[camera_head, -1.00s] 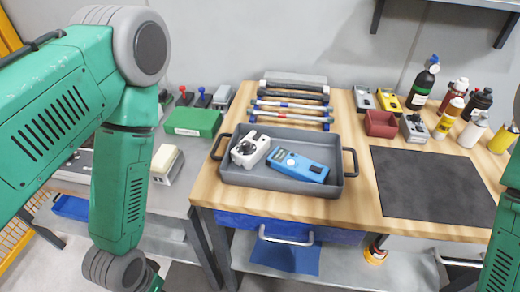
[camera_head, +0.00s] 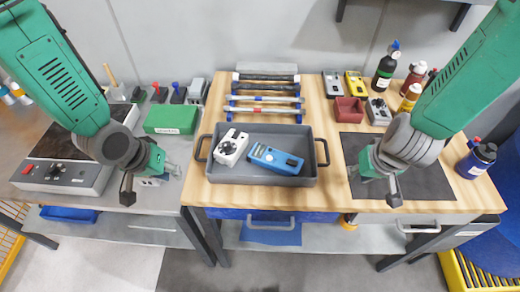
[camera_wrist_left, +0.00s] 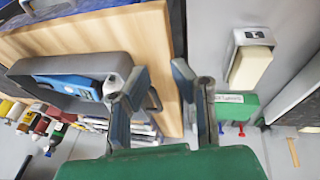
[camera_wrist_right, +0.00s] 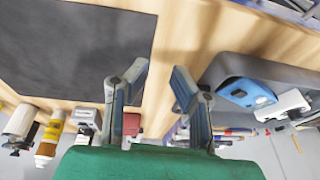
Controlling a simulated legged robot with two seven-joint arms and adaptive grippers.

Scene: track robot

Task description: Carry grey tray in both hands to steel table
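The grey tray (camera_head: 302,180) lies on the wooden bench (camera_head: 335,203), with a handle at its left and right ends. It holds a white device (camera_head: 231,148) and a blue meter (camera_head: 275,159). My left gripper (camera_head: 150,180) is open and empty, left of the tray over the grey steel-looking table (camera_head: 183,188). My right gripper (camera_head: 373,182) is open and empty, right of the tray over the dark mat. Neither touches the tray. Both wrist views show spread fingers, left (camera_wrist_left: 160,90) and right (camera_wrist_right: 158,88), with tray parts beside them.
A hot plate (camera_head: 70,177) and a green box (camera_head: 172,119) stand on the grey table. Several tools (camera_head: 265,98) lie behind the tray. A dark mat (camera_head: 425,180), a red bin (camera_head: 349,110) and several bottles (camera_head: 386,68) are to the right.

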